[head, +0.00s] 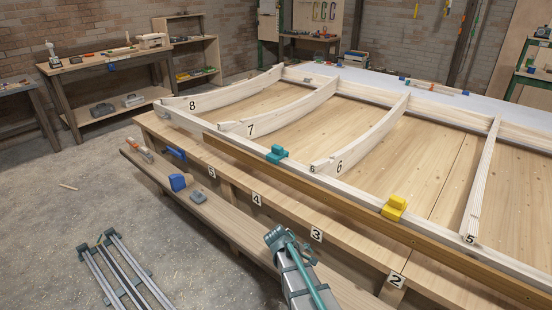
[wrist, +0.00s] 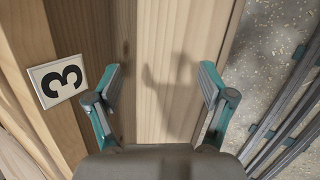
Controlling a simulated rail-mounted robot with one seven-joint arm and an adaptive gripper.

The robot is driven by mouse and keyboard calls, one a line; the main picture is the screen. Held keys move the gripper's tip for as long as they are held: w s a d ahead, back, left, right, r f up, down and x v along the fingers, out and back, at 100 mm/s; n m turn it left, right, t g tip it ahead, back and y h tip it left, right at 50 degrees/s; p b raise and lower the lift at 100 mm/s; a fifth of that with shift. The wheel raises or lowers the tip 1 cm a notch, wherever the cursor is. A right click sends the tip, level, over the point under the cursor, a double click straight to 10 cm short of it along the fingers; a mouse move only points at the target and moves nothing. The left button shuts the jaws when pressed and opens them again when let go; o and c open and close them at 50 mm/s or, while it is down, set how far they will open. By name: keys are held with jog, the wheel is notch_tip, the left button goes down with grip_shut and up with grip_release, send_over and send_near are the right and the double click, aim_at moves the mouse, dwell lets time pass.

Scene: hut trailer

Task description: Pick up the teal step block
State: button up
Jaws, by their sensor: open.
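The teal step block (head: 277,154) sits on the pale front rail of the timber frame, left of the rib marked 6. It is small and stepped, with a lower and a higher part. It does not show in the wrist view. My gripper (wrist: 160,80) is open, with nothing between its fingers. It hangs over the lower wooden ledge (wrist: 165,40), beside the tag marked 3 (wrist: 57,80). In the head view my arm comes up from the bottom edge, in front of the bench and well nearer than the block; the fingertips are not clear there.
A yellow block (head: 395,207) sits farther right on the frame. A blue block (head: 179,182) and a grey block (head: 198,197) lie on the lower ledge at left. Curved ribs (head: 360,135) stand across the tabletop. My rails cross the floor at left.

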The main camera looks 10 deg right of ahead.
jog(key=w+a+r+n+t+h, duration=0.2)
jog(key=w+r+n, duration=0.2)
jog(key=w+r, duration=0.45)
jog(key=w+a+r+n+t+h, duration=0.25)
jog(key=w+r+n, duration=0.25)
jog(key=w, duration=0.6)
jog(key=n+t+h, duration=0.3)
jog(key=n+t, duration=0.2)
jog(key=n, duration=0.3)
send_near(275, 148)
jog(key=x, duration=0.2)
jog(key=p+x, duration=0.2)
jog(key=x, duration=0.7)
jog(key=shift+w+d, duration=0.1)
jog(key=shift+d, duration=0.05)
jog(key=c, duration=1.3)
